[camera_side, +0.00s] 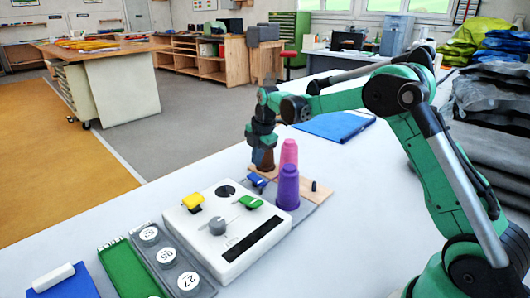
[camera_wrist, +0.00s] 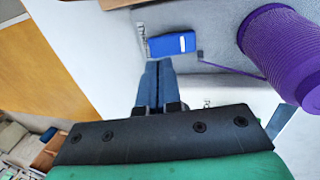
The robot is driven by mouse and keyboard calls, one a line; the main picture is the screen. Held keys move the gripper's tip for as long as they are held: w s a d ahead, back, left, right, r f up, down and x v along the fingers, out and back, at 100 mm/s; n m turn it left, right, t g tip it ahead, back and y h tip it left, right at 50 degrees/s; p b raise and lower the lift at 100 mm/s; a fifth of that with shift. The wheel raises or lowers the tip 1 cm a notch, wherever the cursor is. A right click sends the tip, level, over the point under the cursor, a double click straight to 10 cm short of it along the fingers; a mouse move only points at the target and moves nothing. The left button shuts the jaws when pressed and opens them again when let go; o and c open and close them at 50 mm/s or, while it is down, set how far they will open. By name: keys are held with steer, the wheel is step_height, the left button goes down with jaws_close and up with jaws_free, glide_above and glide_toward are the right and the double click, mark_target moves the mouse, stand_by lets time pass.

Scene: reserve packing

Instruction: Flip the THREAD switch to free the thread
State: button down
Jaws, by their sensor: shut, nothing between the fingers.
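A blue switch (camera_side: 257,181) stands at the near left edge of the wooden spool board (camera_side: 313,189). In the wrist view a blue block with a white patch (camera_wrist: 172,44) lies just past my fingertips; I cannot read a THREAD label. My gripper (camera_wrist: 158,64) is shut and empty, its fingers together and pointing toward the blue block, with no clear contact. In the side view my gripper hangs over the board beside a brown spool, and its fingertips are hard to make out. A purple spool (camera_side: 288,188) stands close by and also shows in the wrist view (camera_wrist: 285,55).
A pink spool (camera_side: 289,152) stands behind the purple one. A white box (camera_side: 205,238) with a yellow lever (camera_side: 193,201) and a green lever (camera_side: 250,202) is in front. A grey tray of numbered weights (camera_side: 205,291) and a green tray (camera_side: 125,270) lie at left.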

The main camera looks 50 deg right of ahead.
mark_target(257, 179)
steer(key=shift+x, duration=2.05)
steer(key=shift+w+f, duration=0.15)
steer(key=shift+f, duration=0.05)
steer(key=shift+s+r, duration=0.1)
steer(key=shift+s, duration=0.75)
steer(key=shift+r, duration=0.1)
steer(key=v, duration=1.4)
